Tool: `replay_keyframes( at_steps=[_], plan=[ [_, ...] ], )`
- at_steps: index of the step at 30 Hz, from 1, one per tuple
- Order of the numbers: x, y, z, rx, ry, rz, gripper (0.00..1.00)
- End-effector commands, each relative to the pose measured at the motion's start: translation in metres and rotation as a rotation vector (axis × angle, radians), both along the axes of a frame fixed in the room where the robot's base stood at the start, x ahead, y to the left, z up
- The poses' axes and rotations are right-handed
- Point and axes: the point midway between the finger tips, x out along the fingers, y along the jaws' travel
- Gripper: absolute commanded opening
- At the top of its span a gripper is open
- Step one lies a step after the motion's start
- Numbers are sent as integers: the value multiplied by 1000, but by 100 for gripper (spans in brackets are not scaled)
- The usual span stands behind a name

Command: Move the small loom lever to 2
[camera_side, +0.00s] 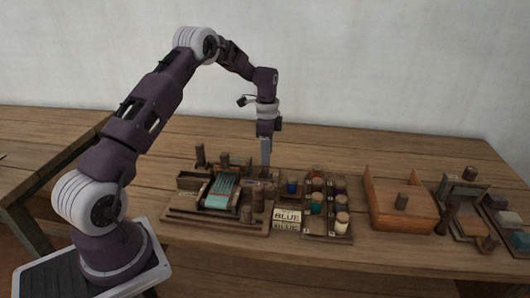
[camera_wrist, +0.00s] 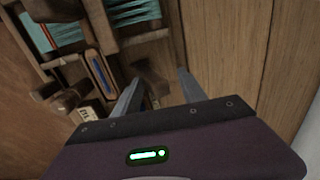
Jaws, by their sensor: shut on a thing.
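My gripper (camera_side: 265,168) points straight down at the right rear of the small wooden loom (camera_side: 222,190), which carries teal threads. In the wrist view, the two fingers of my gripper (camera_wrist: 159,77) stand a little apart around a small brown wooden piece (camera_wrist: 150,80), which looks like the small loom lever. The gripper is shut on it. In the side view the fingers hide most of it. The number marks for the lever cannot be read in either view. The teal threads also show at the upper left of the wrist view (camera_wrist: 125,12).
Further right are an orange-brown wooden box (camera_side: 385,215) and another wooden device (camera_side: 463,200). Wooden posts (camera_side: 200,155) rise at the loom's back left. The table behind is clear.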

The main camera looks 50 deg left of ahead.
Motion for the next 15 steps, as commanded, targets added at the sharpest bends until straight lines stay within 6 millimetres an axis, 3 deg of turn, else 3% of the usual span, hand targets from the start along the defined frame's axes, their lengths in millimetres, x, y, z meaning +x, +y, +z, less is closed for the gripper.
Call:
replay_keyframes(
  at_steps=[2, 3, 11, 15],
  plan=[
    [0, 3, -1, 7, -1, 1, 38],
    [0, 3, -1, 7, -1, 1, 45],
    [0, 3, 1, 6, -1, 1, 45],
    [1, 3, 15, 6, -4, 1, 45]
  ],
)
